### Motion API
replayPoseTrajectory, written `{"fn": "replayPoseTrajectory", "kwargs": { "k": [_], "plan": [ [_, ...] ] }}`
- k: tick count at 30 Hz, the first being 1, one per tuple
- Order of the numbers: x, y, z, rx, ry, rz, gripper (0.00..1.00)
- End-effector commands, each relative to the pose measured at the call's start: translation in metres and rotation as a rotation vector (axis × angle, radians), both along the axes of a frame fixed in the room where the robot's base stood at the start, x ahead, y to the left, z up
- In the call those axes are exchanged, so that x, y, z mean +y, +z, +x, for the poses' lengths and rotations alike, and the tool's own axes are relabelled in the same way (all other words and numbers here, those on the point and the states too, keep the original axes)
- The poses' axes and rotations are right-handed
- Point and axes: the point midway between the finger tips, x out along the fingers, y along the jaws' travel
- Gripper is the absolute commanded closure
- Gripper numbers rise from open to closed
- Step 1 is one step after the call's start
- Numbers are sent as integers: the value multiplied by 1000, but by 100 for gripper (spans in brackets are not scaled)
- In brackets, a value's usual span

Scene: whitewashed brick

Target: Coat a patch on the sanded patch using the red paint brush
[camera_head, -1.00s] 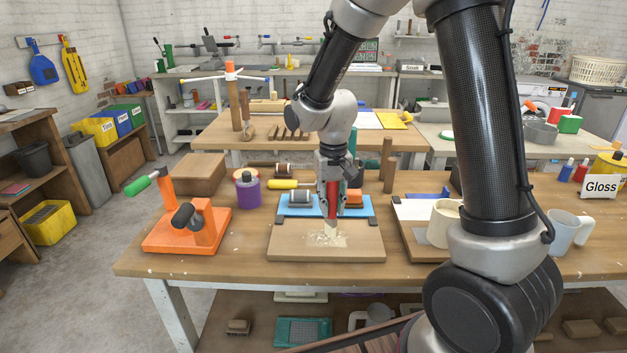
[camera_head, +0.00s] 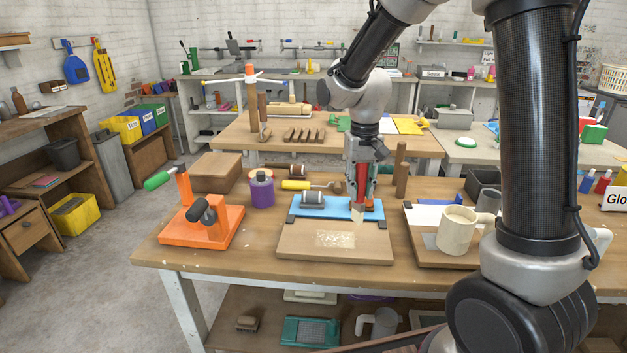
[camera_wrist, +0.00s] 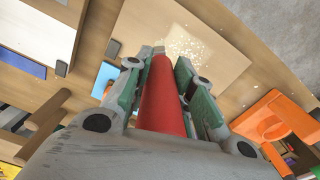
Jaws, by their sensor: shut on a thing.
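My gripper (camera_head: 361,187) is shut on the red paint brush (camera_head: 361,182), which points downward with pale bristles. It is over the blue strip at the back of the wooden board (camera_head: 300,250), right of the sanded patch. The pale, speckled sanded patch (camera_head: 336,239) lies in the middle of the board. In the wrist view the red brush handle (camera_wrist: 163,100) runs between the gripper fingers (camera_wrist: 160,82), and the sanded patch (camera_wrist: 188,45) shows beyond its tip. Whether the bristles touch anything cannot be told.
A roller (camera_head: 313,200) lies on the blue strip (camera_head: 335,214). An orange clamp stand (camera_head: 185,229) stands left of the board. A second board with a cream mug (camera_head: 457,232) is on the right. A purple bottle (camera_head: 262,191) stands behind. The table front is clear.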

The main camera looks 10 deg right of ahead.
Motion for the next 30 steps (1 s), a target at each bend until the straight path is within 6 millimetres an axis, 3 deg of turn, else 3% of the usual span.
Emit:
{"fn": "replayPoseTrajectory", "kwargs": {
  "k": [10,30],
  "plan": [
    [-5,27,2,-1,-1,0,100],
    [-5,28,2,0,-1,0,100]
  ]
}}
